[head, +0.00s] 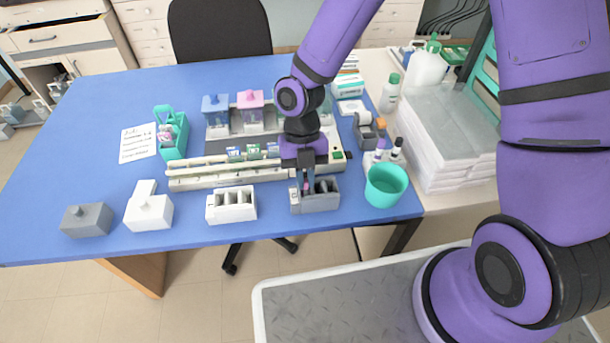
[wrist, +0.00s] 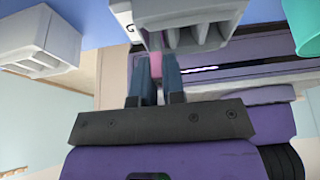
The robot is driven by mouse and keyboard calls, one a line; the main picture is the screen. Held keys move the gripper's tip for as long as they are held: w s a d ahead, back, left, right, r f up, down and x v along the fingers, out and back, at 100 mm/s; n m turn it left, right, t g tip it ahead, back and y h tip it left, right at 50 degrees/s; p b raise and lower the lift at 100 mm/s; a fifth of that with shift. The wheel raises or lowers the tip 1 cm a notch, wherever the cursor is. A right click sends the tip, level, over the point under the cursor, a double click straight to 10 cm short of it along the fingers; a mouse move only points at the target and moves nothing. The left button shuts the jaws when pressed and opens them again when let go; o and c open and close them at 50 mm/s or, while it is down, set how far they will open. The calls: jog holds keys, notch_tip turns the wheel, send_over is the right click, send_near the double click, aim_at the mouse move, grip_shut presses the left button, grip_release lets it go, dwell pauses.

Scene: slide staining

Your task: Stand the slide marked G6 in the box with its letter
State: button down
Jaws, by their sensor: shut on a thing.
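My gripper (head: 306,187) points down at the left part of the grey slotted box (head: 325,203) near the table's front edge. In the wrist view its two fingers (wrist: 156,82) are shut on a slide with a pink end (wrist: 155,65). The slide lies at an end slot of the grey box (wrist: 185,12), whose corner shows a letter that looks like G. The slide's marking cannot be read, and its far part is hidden by the box. I cannot tell whether it touches the slot floor. A white slotted box (head: 231,204) stands to the left; it also shows in the wrist view (wrist: 42,42).
Several labelled slides (head: 253,152) stand in the rail behind. A teal cup (head: 386,184) is close to the right of the grey box. Blue and pink-lidded jars (head: 250,110) stand behind, with a teal carrier (head: 173,137) to the left. The left tabletop is mostly free.

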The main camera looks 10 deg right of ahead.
jog(key=shift+f, duration=0.2)
jog(key=c, duration=1.1)
grip_release()
jog(key=v, duration=1)
jog(key=shift+w+r, duration=0.2)
jog(key=shift+r, duration=0.15)
